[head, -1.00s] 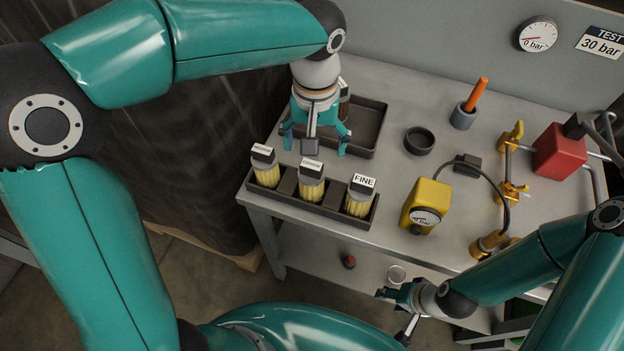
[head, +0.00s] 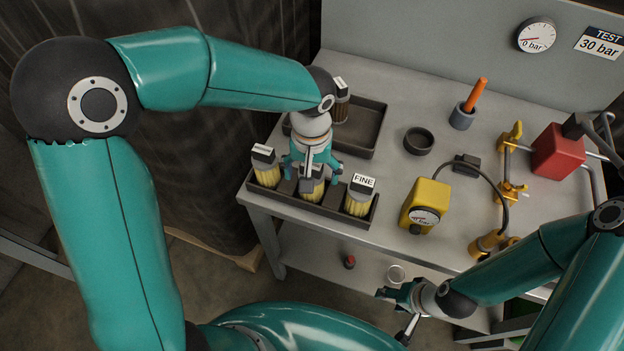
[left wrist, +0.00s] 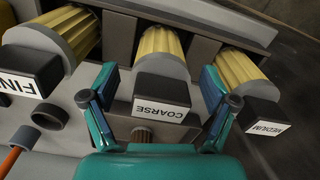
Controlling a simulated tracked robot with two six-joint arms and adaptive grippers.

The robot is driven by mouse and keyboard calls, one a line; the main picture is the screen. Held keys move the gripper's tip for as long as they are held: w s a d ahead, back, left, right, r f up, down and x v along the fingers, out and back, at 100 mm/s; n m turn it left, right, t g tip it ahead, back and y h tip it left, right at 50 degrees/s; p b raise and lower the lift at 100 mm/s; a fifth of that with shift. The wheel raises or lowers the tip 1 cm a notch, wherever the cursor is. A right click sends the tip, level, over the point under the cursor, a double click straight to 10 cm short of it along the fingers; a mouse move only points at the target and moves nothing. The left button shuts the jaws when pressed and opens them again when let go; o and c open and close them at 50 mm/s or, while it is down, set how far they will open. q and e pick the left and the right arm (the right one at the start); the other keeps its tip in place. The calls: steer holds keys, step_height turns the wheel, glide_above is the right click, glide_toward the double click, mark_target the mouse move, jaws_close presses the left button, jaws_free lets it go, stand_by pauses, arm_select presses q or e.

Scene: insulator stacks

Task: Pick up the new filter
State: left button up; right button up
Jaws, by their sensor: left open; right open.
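Three yellow pleated filters with grey caps stand in a dark rack (head: 325,209) at the table's front left edge. The wrist view reads them as the FINE filter (left wrist: 70,40), the COARSE filter (left wrist: 160,55) and the MEDIUM filter (left wrist: 240,75). In the head view the FINE filter (head: 359,195) is at the right, the MEDIUM filter (head: 266,168) at the left. My left gripper (head: 312,178) is open over the middle, COARSE filter (head: 313,192), with its fingers either side of the cap. Contact cannot be told. My right gripper (head: 400,312) is open and empty off the table's front edge.
A dark tray (head: 366,140) behind the rack holds a brown used-looking filter (head: 340,105). A dark ring (head: 419,140), an orange-handled tool in a grey cup (head: 463,115), a yellow gauge unit (head: 425,205) and a red block (head: 558,152) stand to the right.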

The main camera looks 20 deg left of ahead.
arm_select(q)
steer(key=c, duration=1.2)
steer(key=shift+c, duration=0.2)
steer(key=shift+r, duration=0.15)
